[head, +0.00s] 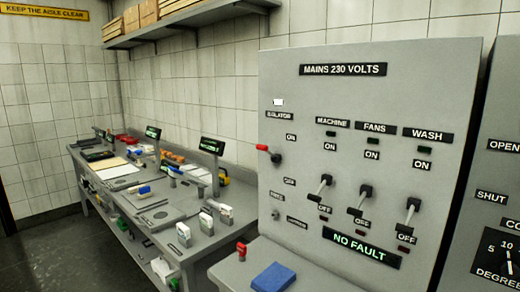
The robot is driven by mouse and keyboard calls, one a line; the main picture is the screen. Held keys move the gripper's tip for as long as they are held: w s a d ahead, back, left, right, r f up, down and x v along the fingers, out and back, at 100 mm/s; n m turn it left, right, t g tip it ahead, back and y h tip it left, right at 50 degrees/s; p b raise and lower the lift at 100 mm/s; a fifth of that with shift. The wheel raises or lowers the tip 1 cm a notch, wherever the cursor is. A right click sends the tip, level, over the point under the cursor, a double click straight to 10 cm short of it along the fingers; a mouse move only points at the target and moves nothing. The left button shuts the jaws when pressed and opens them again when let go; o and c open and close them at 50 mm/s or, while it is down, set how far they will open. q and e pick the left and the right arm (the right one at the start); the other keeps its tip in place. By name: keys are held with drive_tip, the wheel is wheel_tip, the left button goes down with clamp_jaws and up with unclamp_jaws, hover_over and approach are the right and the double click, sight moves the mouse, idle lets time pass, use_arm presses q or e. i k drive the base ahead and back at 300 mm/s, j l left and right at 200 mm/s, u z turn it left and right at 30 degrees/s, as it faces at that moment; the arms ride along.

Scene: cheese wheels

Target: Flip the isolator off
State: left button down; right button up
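The isolator switch (277,158) is at the left of the grey mains panel (385,85), under a label that reads as isolator. Its red-tipped handle (263,148) points left and slightly up, between the ON label (291,137) above and the OFF label (289,181) below. A white lamp (278,102) above its label looks lit. Neither of my grippers is in view.
Machine (320,185), fans (361,197) and wash (409,212) levers stand right of the isolator. A green NO FAULT display (361,247) is below. A ledge under the panel holds a blue block (273,277) and a red item (241,251). A cluttered bench (172,251) stands left.

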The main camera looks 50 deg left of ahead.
sight(267, 152)
drive_tip(key=u, duration=1.7)
